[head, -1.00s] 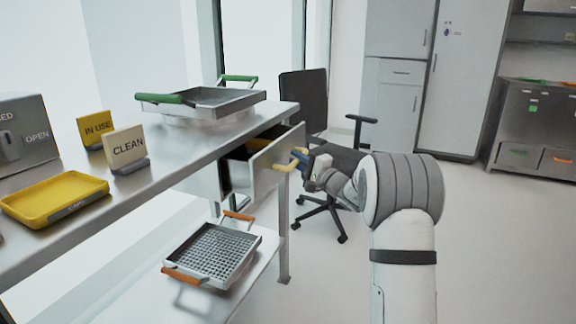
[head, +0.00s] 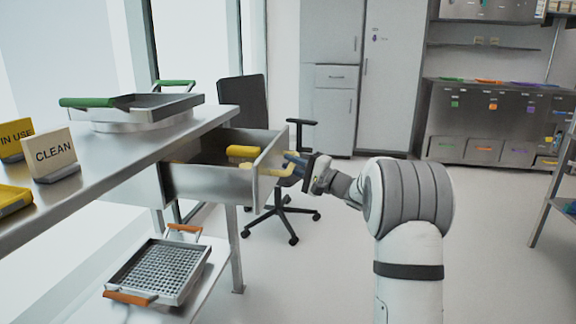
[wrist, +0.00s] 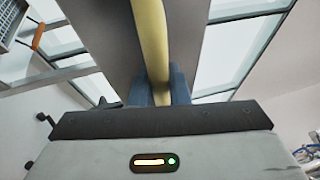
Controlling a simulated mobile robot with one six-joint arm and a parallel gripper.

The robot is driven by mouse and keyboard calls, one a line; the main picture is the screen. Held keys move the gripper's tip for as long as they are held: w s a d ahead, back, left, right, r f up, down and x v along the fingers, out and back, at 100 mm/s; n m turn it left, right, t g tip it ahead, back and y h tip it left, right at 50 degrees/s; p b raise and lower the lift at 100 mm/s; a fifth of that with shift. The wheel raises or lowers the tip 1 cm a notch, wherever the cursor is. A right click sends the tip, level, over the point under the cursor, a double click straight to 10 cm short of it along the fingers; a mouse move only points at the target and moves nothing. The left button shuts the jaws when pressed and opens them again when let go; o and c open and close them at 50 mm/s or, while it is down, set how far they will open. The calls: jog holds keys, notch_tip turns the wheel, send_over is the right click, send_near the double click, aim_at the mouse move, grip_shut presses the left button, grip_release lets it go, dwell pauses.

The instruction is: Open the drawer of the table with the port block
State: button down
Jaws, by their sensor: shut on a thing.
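The table (head: 110,165) stands at the left, with its drawer (head: 215,186) pulled well out from under the right end. The drawer is open at the top, and a yellow thing (head: 243,152) lies inside it. A yellow handle (head: 274,171) is on the drawer's front panel. My gripper (head: 290,168) is shut on this handle, at the drawer's front. In the wrist view the yellow handle (wrist: 150,45) runs up from between my blue fingers (wrist: 160,88). I cannot make out a port block in these frames.
A green-handled tray (head: 150,108) and a CLEAN sign (head: 51,152) stand on the tabletop. An orange-handled basket (head: 160,270) is on the lower shelf. An office chair (head: 243,100) stands behind the drawer.

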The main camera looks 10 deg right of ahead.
jog(key=shift+w+d+r, duration=0.1)
jog(key=shift+d, duration=0.1)
jog(key=c, duration=1.8)
grip_release()
jog(key=shift+o, duration=0.6)
jog(key=shift+w, duration=0.15)
jog(key=o, duration=0.3)
jog(key=shift+a, duration=0.15)
jog(key=p+v, duration=0.2)
jog(key=v, duration=0.6)
jog(key=shift+a, duration=0.1)
